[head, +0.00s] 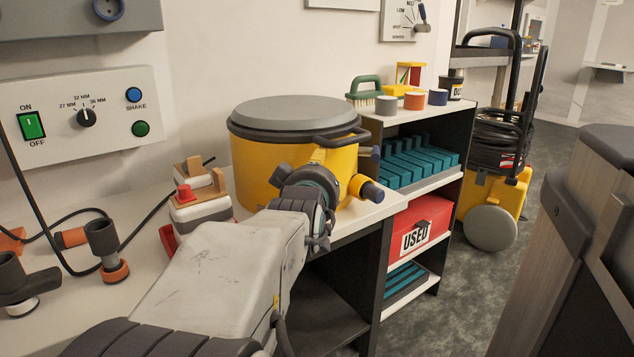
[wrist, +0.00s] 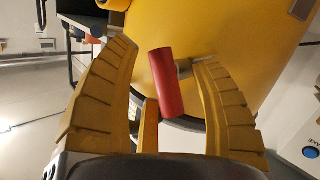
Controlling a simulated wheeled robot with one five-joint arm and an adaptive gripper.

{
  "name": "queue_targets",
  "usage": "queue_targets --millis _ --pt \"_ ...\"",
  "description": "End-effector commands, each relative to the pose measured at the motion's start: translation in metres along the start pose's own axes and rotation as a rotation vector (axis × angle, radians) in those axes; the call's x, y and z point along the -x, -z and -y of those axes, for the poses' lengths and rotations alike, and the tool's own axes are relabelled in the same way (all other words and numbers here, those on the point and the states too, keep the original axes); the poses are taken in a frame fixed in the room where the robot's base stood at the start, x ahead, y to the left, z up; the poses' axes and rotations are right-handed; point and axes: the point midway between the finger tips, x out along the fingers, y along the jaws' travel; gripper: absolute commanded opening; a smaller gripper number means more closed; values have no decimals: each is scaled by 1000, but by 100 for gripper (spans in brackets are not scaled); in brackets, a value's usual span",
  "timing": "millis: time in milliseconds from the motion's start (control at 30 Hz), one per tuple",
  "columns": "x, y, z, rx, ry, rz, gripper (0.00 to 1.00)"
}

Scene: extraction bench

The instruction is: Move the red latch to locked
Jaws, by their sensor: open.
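The red latch (wrist: 165,82) is a short red cylinder in the wrist view, on a grey stem against the yellow drum (wrist: 225,28). My gripper (wrist: 166,54) is open, with its ribbed yellow fingers on either side of the latch. Gaps show between the fingers and the latch in that view. In the head view the yellow drum (head: 255,165) has a grey lid, and my gripper (head: 320,160) is in front of its right side. The latch is hidden there behind my gripper and arm.
A yellow and blue port (head: 366,188) sticks out right of my gripper. A white box with a red knob (head: 187,205) stands left of the drum. Shelves (head: 425,185) with teal items and a red "USED" box (head: 420,225) are at right. Grey floor lies beyond.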

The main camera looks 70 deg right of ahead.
Motion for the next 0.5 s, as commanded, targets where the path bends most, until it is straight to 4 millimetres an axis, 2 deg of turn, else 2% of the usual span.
queue_targets --millis 167,500 --pt "18 0 0 0 -1 -2 58" --pt "70 1 -1 0 -3 -4 58"
